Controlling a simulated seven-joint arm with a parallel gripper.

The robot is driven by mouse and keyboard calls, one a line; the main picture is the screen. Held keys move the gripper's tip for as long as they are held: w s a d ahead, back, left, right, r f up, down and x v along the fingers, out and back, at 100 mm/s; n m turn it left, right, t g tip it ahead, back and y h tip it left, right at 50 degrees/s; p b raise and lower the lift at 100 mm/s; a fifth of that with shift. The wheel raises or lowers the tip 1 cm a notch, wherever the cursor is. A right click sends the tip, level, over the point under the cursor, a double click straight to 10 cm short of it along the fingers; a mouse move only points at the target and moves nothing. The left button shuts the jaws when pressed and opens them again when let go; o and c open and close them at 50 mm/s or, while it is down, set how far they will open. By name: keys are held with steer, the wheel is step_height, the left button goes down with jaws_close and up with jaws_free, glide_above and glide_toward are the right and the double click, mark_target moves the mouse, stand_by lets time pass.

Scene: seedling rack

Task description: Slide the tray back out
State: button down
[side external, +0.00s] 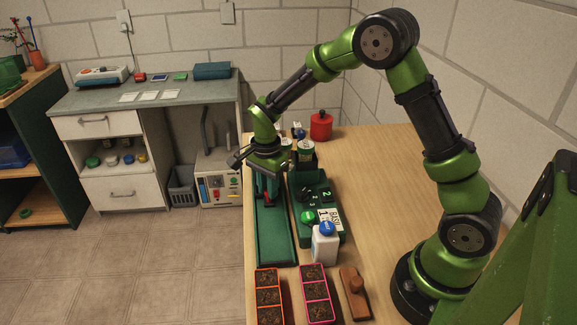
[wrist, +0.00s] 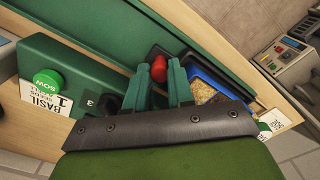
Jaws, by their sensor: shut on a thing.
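My gripper (side external: 266,185) is over the long green channel (side external: 276,238) in the side view, pointing down. In the wrist view its two green fingers (wrist: 158,82) are closed around a red knob (wrist: 158,68). Beside the knob, a dark tray edge (wrist: 183,56) and a blue tray (wrist: 203,76) with tan, grainy contents show, partly hidden by the right finger. I cannot tell how the knob joins the tray. In the side view my gripper hides most of the tray.
A green unit (side external: 327,190) with numbers, a green button (side external: 308,217) and a "BASIL" card stands right of the channel. A white bottle (side external: 325,245) with a blue cap is near it. Orange (side external: 268,288) and pink (side external: 315,285) soil trays and a wooden block (side external: 354,293) lie in front.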

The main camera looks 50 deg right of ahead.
steer(key=shift+s, duration=0.1)
steer(key=s+a, duration=1.2)
steer(key=shift+s+a, duration=0.15)
steer(key=c, duration=1.3)
jaws_free()
steer(key=shift+a, duration=0.1)
steer(key=shift+o, duration=0.3)
steer(key=shift+r, duration=0.3)
step_height(320, 180, up, 16)
steer(key=shift+r, duration=0.2)
